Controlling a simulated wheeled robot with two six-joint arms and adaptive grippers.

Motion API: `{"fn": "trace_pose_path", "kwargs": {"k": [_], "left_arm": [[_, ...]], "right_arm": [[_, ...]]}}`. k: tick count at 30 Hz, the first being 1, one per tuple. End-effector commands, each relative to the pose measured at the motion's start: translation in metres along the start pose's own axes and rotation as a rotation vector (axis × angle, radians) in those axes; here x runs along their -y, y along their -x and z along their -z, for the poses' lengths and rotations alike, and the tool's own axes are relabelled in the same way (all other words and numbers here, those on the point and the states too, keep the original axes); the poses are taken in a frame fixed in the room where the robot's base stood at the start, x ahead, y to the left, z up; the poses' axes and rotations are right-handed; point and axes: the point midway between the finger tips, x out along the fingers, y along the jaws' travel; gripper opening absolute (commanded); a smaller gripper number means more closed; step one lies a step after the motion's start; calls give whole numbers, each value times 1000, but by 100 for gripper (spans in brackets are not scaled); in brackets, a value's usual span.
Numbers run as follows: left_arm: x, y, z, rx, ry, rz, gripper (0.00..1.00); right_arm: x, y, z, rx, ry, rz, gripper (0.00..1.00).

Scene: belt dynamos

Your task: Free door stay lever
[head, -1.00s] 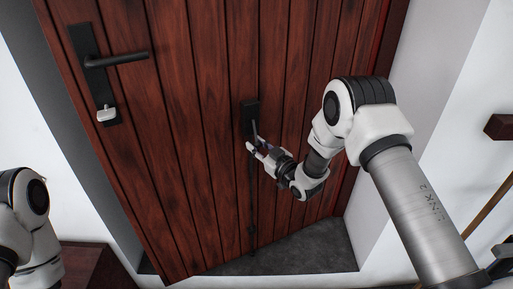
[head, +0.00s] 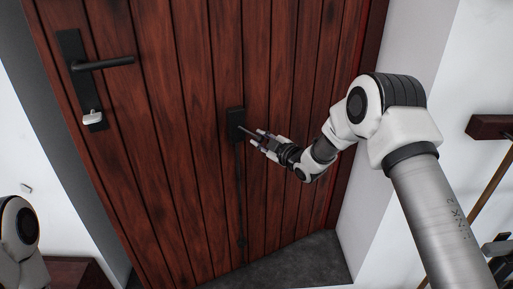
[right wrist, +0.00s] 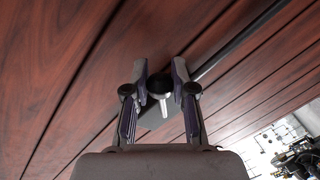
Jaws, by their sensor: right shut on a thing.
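The door stay is a black plate (head: 236,122) on the red-brown wooden door, with a thin dark rod (head: 241,200) running down from it towards the floor. Its short grey lever (head: 248,132) sticks out to the lower right of the plate. My right gripper (head: 260,138) is at the lever's free end, shut on it. In the right wrist view the pale lever (right wrist: 163,101) lies between the two fingers (right wrist: 163,82), with the dark plate behind. My left gripper is out of view; only part of the left arm shows.
A black door handle (head: 100,64) with a white knob (head: 93,118) below it is on the door's left side. Pale walls flank the door. A dark wooden block (head: 491,127) is on the right, and a brown box (head: 75,272) is at the lower left.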

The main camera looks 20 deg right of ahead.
Motion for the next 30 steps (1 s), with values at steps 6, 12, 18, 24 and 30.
{"fn": "trace_pose_path", "kwargs": {"k": [6, 12, 18, 24, 30], "left_arm": [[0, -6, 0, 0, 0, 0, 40], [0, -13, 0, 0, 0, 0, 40], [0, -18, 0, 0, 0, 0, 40], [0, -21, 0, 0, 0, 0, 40], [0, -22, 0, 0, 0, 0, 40]], "right_arm": [[-16, 3, 4, 36, 202, 6, 0], [-29, 5, 9, 71, 384, 15, 0], [-39, 7, 16, 102, 536, 21, 0], [-46, 8, 21, 111, 583, 23, 0], [-50, 9, 25, 110, 580, 22, 0]]}}
